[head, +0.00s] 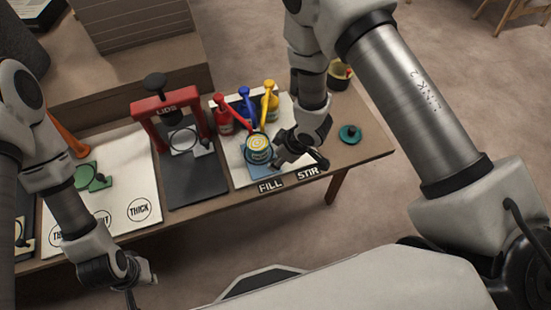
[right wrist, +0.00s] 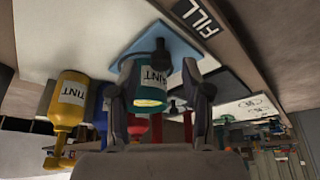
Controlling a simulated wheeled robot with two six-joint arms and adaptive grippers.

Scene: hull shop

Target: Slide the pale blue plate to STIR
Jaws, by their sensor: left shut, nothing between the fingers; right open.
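The pale blue plate (head: 260,171) lies on the white board behind the FILL label (head: 270,185), left of the STIR label (head: 308,171). An open tint can (head: 258,150) with a yellow swirled top stands on it. My left gripper (head: 142,284) is shut and empty, in front of the table.
Red (head: 223,122), blue (head: 246,112) and yellow (head: 270,104) tint bottles stand behind the can. A red LIDS press (head: 168,108) stands to the left. A teal knobbed lid (head: 350,134) lies at the right on bare table. A white THICK sheet (head: 115,172) covers the left.

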